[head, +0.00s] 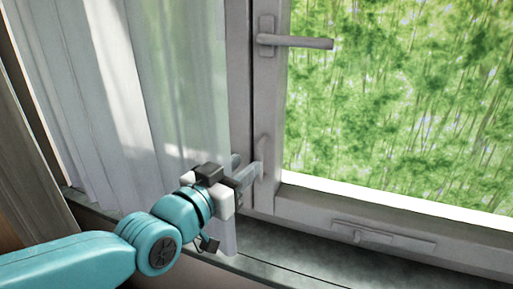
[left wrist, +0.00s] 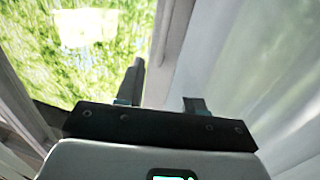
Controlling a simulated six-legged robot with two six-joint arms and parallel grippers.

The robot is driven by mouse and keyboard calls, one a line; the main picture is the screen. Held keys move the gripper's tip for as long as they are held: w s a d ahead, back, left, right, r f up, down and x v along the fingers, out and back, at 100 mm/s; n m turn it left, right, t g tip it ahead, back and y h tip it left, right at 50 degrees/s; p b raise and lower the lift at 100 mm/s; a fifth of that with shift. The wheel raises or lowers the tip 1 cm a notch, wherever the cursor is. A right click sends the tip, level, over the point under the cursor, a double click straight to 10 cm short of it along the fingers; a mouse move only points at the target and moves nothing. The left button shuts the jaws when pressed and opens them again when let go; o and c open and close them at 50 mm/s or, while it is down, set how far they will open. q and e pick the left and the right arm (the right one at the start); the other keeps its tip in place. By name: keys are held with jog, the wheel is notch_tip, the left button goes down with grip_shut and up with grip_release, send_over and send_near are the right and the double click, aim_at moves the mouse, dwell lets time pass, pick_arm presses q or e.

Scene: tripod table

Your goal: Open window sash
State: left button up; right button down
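The window sash (head: 400,215) has a grey frame around a pane with green foliage behind it. It appears to lie against the fixed frame, without a clear gap. A lever handle (head: 305,42) on its left stile points horizontally to the right. Lower on that stile is a small upright pull (head: 262,158). My left gripper (head: 243,170) is beside this pull, its fingertips close to it; contact cannot be told. In the left wrist view my left gripper (left wrist: 163,100) has its two fingers apart, with nothing clearly held between them. My right gripper is not in view.
A sheer white curtain (head: 130,100) hangs left of the sash, directly behind my left gripper. A grey sill (head: 290,262) runs below. A small latch (head: 357,236) sits on the sash's bottom rail. The room in front of the pane is clear.

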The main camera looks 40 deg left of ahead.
aim_at(259, 154)
pick_arm(q)
jog(key=w, duration=0.5)
jog(key=shift+w+a, duration=0.1)
jog(key=shift+w, duration=0.05)
jog(key=shift+c, duration=0.4)
grip_shut()
